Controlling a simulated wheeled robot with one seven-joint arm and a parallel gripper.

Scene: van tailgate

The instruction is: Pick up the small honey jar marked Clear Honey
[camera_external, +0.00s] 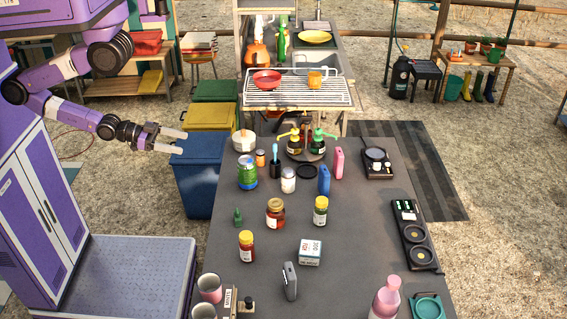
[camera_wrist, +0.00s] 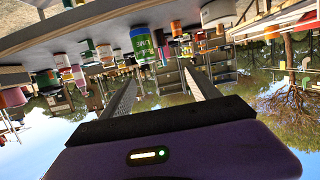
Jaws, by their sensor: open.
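No label reading Clear Honey is legible, so I cannot tell which jar it is. A small amber jar with an orange lid (camera_external: 260,158) stands farther back. My gripper (camera_external: 181,141) is open and empty, left of the table above the blue bin, apart from all the jars. In the wrist view, its spread fingers (camera_wrist: 161,73) point towards the tabletop items, which appear upside down.
The dark table (camera_external: 345,220) also bears a green-and-blue can (camera_external: 247,173), a white-lidded jar (camera_external: 288,180), a yellow-capped jar (camera_external: 320,211), a small carton (camera_external: 310,253) and a grey upright object (camera_external: 290,281). A blue bin (camera_external: 197,185) stands by its left edge.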

